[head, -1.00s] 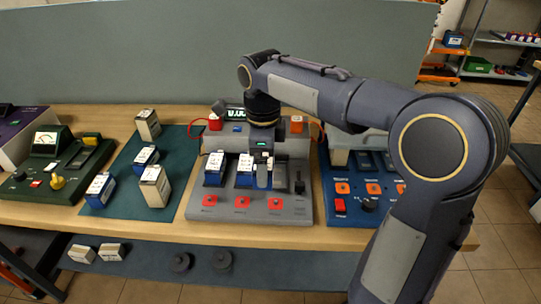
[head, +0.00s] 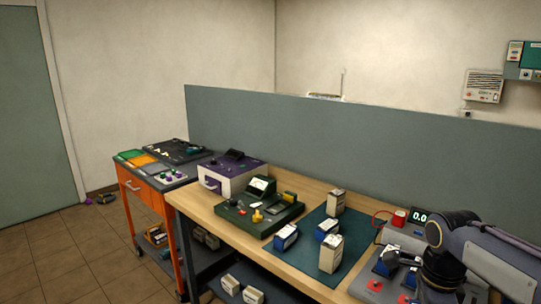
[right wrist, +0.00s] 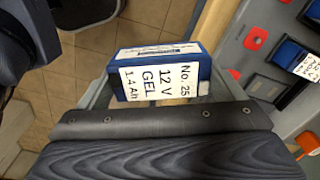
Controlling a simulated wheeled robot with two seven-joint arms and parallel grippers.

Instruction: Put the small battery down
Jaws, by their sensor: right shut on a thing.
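The small battery (right wrist: 160,75), a blue block with a white label reading No. 25, 12 V GEL, 1.4 Ah, is held between the fingers of my right gripper (right wrist: 160,96) in the right wrist view. It appears to be in front of the grey charger (right wrist: 250,75), with floor and the wooden bench edge behind it. In the head view my right wrist shows at the lower right over the charger (head: 362,288); its fingers and the held battery are hidden or out of frame. My left gripper is not in view.
A teal mat (head: 307,250) bears two blue batteries (head: 286,236) (head: 327,228) and two beige ones (head: 337,202) (head: 331,253), with bare patches between. Blue batteries (head: 385,263) sit in the charger. A green tester (head: 262,210) and purple-white box (head: 232,175) stand left.

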